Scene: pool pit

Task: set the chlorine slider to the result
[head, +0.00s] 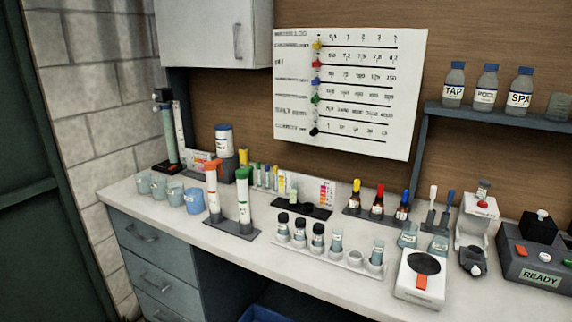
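The white slider board (349,93) hangs on the brown back wall, with several scale rows and a column of coloured sliders near its left side. The yellow slider (317,45) is at the left end of the top row. Below it are a red slider (317,64), a green slider (315,99) and a black slider (314,131), all at the left ends of their rows. The row labels are too blurred to tell which is chlorine. A photometer (538,262) at the right shows READY. Neither gripper is in view.
The white bench (330,271) is crowded. It carries capped vials in a rack (325,255), dropper bottles (377,201), orange- and green-topped tubes (243,200) and cups (175,194). TAP, POOL and SPA bottles (486,88) stand on the right shelf.

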